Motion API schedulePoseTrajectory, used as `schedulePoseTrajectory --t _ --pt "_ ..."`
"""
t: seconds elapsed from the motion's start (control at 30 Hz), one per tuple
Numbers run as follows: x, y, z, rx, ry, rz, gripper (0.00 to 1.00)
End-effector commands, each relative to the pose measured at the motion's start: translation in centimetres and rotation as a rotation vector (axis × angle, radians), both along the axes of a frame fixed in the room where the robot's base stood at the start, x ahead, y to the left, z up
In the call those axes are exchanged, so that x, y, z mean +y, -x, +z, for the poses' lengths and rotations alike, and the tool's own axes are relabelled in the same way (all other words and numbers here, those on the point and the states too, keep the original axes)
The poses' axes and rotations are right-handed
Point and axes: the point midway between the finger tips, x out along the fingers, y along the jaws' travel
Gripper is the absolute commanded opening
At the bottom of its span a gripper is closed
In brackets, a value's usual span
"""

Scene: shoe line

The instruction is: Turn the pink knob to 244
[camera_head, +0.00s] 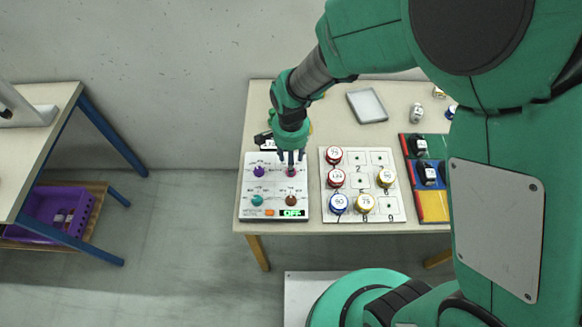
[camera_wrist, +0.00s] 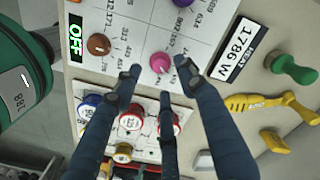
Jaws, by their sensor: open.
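The pink knob (camera_wrist: 160,62) is on a white control panel (camera_wrist: 125,12), beside printed numbers that I cannot read clearly. In the head view the pink knob (camera_head: 291,172) sits at the panel's upper right, just below my gripper. My gripper (camera_wrist: 160,80) is open, its fingers spread around the pink knob in the wrist view; I cannot tell whether they touch it. A brown knob (camera_wrist: 99,45), a purple knob (camera_head: 259,171) and a teal knob (camera_head: 257,200) share the panel. A green display (camera_wrist: 75,38) reads OFF. An orange button (camera_head: 269,213) is beside it.
A white numbered board (camera_head: 358,158) with several red, blue and yellow round pieces stands right of the panel. A label reading 1286 W (camera_wrist: 233,50), a green-handled object (camera_wrist: 295,69) and a yellow tool (camera_wrist: 260,104) lie behind the panel. A grey tray (camera_head: 367,105) is farther back.

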Motion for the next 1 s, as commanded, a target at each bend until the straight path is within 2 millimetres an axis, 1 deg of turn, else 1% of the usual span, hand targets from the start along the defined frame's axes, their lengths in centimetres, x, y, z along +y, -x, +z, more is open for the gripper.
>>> schedulePoseTrajectory --t 0.03,0.1,0.3,0.47,0.73,0.77,0.8,0.87,0.93,0.97,1.0 --pt "0.0 0.0 -1.0 0.002 0.001 0.0 0.41" --pt "0.0 0.0 -1.8 0.001 0.0 0.0 0.41" --pt "0.0 0.0 -3.6 0.001 0.0 0.0 0.41" --pt "0.0 0.0 -4.0 0.0 0.0 0.0 0.41" --pt "0.0 0.0 -4.0 0.0 0.0 0.0 0.41" --pt "0.0 0.0 -4.0 0.0 0.0 0.0 0.37" --pt "0.0 0.0 -4.0 0.0 0.0 0.0 0.29" --pt "0.0 0.0 -4.0 0.0 0.0 0.0 0.17" --pt "0.0 0.0 -4.0 0.0 0.0 0.0 0.03" --pt "0.0 0.0 -4.0 0.0 0.0 0.0 0.0" --pt "0.0 0.0 -4.0 0.0 0.0 0.0 0.0"
